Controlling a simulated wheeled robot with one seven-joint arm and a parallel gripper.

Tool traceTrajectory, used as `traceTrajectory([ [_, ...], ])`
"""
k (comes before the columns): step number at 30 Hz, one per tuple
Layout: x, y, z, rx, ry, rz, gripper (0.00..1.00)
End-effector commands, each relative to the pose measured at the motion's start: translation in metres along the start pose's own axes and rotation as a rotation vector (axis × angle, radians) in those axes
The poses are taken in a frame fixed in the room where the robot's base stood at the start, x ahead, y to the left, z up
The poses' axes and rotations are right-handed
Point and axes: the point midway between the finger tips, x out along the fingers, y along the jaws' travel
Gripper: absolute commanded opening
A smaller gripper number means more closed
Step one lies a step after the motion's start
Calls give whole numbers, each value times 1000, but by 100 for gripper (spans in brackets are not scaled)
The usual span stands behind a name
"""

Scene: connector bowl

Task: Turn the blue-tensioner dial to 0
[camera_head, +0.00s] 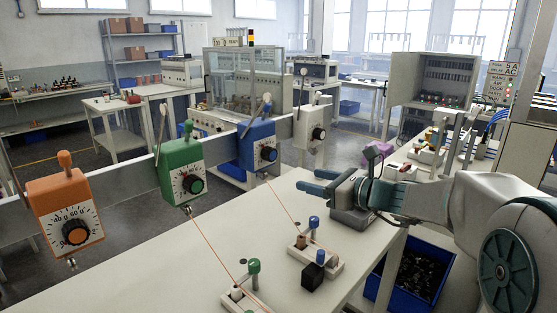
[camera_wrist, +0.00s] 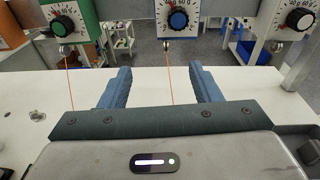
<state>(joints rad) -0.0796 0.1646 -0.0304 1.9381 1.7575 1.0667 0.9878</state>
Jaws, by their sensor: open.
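The blue tensioner (camera_head: 257,146) hangs on the grey rail above the table, between the green and white ones. Its round dial knob (camera_head: 268,154) faces the table over a white scale; the numbers around it are too small to read surely. In the wrist view, my gripper's fingers (camera_wrist: 160,78) stand wide apart.
The green tensioner (camera_head: 180,168) and orange tensioner (camera_head: 64,212) hang to the left, the white tensioner (camera_head: 312,132) to the right. Orange wires cross above the table.

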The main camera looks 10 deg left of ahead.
Motion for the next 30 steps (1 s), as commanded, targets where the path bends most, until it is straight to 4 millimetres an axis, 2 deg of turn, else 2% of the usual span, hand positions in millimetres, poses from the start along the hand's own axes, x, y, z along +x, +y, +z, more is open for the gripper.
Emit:
traceTrajectory([
  [4, 9, -21, 8, 121, -86, -39, 57],
  [11, 27, -28, 14, 159, -113, -49, 57],
  [24, 116, -32, 24, 154, -111, -49, 57],
  [30, 140, -34, 26, 154, -111, -50, 57],
])
